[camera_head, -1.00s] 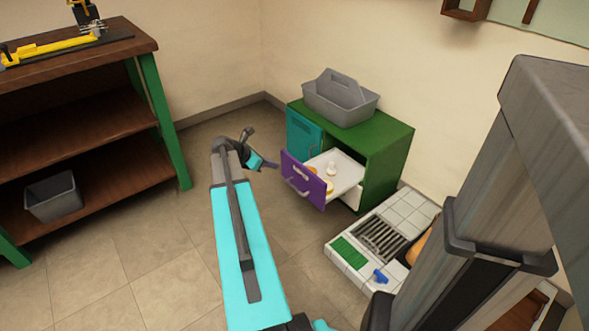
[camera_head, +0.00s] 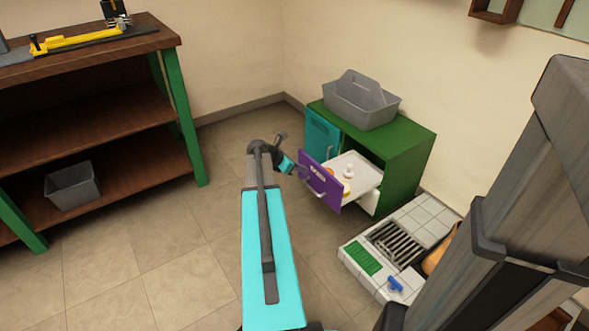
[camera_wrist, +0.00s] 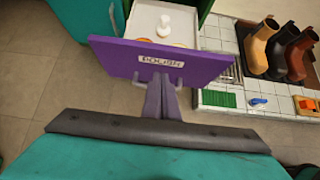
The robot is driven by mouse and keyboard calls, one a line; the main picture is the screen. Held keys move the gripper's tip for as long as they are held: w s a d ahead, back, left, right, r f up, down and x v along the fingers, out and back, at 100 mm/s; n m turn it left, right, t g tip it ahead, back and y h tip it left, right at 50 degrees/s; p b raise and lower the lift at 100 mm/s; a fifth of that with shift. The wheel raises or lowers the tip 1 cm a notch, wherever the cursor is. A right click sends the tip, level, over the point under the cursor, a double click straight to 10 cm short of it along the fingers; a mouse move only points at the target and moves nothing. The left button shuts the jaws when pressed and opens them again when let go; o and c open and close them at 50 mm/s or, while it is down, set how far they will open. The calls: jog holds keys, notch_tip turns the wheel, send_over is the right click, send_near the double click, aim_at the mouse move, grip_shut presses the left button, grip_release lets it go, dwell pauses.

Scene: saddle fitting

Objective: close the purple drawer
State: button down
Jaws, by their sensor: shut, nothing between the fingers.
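The purple drawer (camera_head: 320,182) stands pulled out of the green cabinet (camera_head: 408,145). Its white tray (camera_head: 367,177) shows, with a small white object (camera_head: 349,172) inside. In the wrist view the purple front (camera_wrist: 207,62) bears a label and a handle. My gripper (camera_wrist: 160,88) is shut and empty, its fingertips at the front near the handle; I cannot tell whether they touch it. In the head view my gripper (camera_head: 300,172) is at the left edge of the drawer front.
A grey caddy (camera_head: 360,104) stands on the cabinet, beside a teal door (camera_head: 322,135). A tiled platform with a grate (camera_head: 396,243) lies right of the drawer. A wooden workbench (camera_head: 110,110) stands at left. The floor between is clear.

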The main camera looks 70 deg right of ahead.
aim_at(317, 168)
jog(key=shift+s+d+f+b, duration=0.3)
jog(key=shift+s+d, duration=0.2)
jog(key=shift+d, duration=0.3)
jog(key=shift+s+d+f+b, duration=0.15)
jog(key=shift+s+d+b, duration=0.3)
jog(key=shift+d, duration=0.3)
jog(key=shift+s+d+f+b, duration=0.25)
jog(key=shift+s+d, duration=0.3)
jog(key=shift+d, duration=0.25)
jog(key=shift+w+d+p, duration=0.1)
jog(key=shift+p, duration=0.2)
